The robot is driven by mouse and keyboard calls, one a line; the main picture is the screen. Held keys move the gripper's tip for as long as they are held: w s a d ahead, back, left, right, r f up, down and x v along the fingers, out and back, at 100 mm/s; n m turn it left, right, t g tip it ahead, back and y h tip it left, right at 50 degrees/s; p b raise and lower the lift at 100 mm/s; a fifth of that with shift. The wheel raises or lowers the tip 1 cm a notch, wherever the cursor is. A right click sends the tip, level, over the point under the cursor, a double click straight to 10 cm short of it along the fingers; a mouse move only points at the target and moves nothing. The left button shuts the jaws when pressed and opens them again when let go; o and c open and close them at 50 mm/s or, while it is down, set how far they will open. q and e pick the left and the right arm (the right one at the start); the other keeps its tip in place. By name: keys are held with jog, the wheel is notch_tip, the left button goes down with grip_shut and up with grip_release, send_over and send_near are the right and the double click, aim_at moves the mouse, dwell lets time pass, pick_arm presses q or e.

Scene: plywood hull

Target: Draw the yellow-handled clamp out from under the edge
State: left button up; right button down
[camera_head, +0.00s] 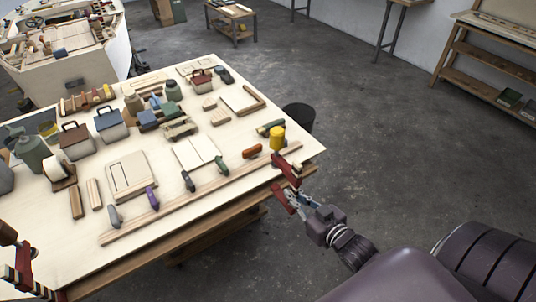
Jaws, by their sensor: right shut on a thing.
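The clamp has a yellow handle (277,136) standing up above the near right corner of the workbench (300,150). The fingers partly hide the contact. Whether the clamp still touches the board cannot be told.
Several small clamps, such as a purple one (152,198) and an orange-handled one (252,151), lie along a wooden strip (190,206). A dark bin (299,115) stands behind the bench. Floor to the right is clear.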

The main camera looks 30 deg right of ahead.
aim_at(299, 178)
jog(key=shift+w+r, duration=0.1)
jog(key=shift+r, duration=0.05)
notch_tip(299, 178, up, 6)
jog(key=p, duration=0.6)
jog(key=shift+r+p, duration=0.35)
jog(key=shift+r, duration=5.1)
jog(key=shift+a, duration=0.1)
